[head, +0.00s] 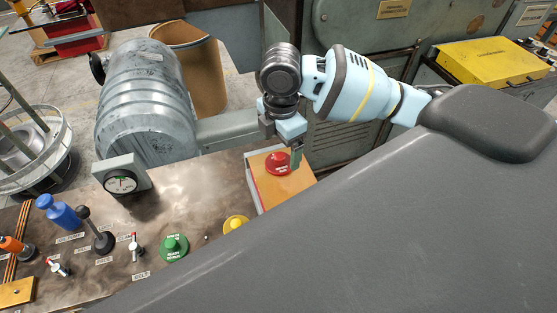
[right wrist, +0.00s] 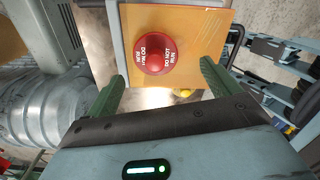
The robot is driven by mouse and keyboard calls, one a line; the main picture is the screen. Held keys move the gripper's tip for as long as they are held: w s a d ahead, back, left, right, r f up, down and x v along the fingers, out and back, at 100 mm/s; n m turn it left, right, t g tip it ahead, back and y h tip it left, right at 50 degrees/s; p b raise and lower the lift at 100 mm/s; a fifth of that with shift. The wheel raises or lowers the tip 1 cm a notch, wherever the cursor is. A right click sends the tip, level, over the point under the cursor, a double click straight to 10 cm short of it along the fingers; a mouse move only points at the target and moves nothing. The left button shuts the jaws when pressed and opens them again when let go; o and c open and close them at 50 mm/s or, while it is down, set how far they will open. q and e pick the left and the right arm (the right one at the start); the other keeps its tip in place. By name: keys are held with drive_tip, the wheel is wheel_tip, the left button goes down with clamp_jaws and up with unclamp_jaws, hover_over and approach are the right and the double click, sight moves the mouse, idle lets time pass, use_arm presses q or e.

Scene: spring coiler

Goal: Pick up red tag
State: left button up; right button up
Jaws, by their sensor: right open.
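The red tag (head: 278,163) shows as a round red piece with a raised middle, on the orange top of a box at the console's far right corner. In the right wrist view the red tag (right wrist: 153,54) carries white lettering, part of it reading "DO NOT RUN". My right gripper (head: 281,147) is just above it, partly in front of it in the head view. In the right wrist view its green fingers (right wrist: 160,86) are spread wide and empty, with the tag ahead of the gap. I cannot tell the exact height between them. My left gripper is not in view.
The orange-topped box (head: 282,188) adjoins the brown console (head: 190,200). The console bears a green button (head: 174,247), a yellow button (head: 235,224), a blue-handled lever (head: 62,213) and a dial gauge (head: 121,181).

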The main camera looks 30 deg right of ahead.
sight(280, 155)
drive_tip(key=shift+w+d+f, duration=0.1)
drive_tip(key=shift+w+f, duration=0.1)
drive_tip(key=shift+f, duration=1.1)
drive_tip(key=shift+w+d+f, duration=0.1)
drive_tip(key=shift+w+f, duration=0.05)
drive_tip(key=shift+f, duration=1.1)
drive_tip(key=shift+c, duration=0.4)
drive_tip(key=c, duration=1)
